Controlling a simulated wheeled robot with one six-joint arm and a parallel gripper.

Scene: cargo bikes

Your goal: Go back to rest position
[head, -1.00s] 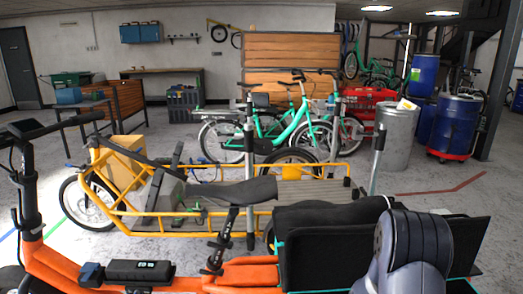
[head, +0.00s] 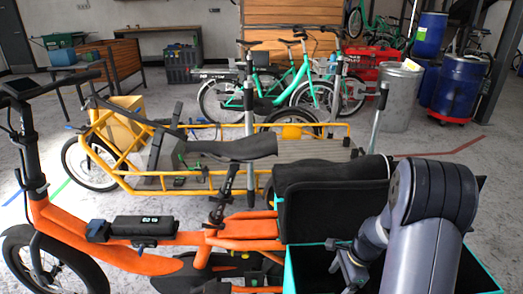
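My gripper (head: 347,268) shows at the lower right, at the end of my grey arm. It is over or within the teal-edged black cargo box (head: 312,272) at the rear of the orange bike (head: 150,261). The fingers are small, dark and partly hidden by my arm, so I cannot tell whether they are open or shut. The box's inside is largely hidden by my arm. A black padded piece (head: 333,190) stands along the box's far side.
A yellow cargo bike (head: 235,180) with a cardboard box (head: 119,120) stands behind the orange bike. Further back are teal bikes (head: 322,90), a metal bin (head: 401,95), blue barrels (head: 459,86) and a red crate (head: 373,66). Some grey floor lies open at right.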

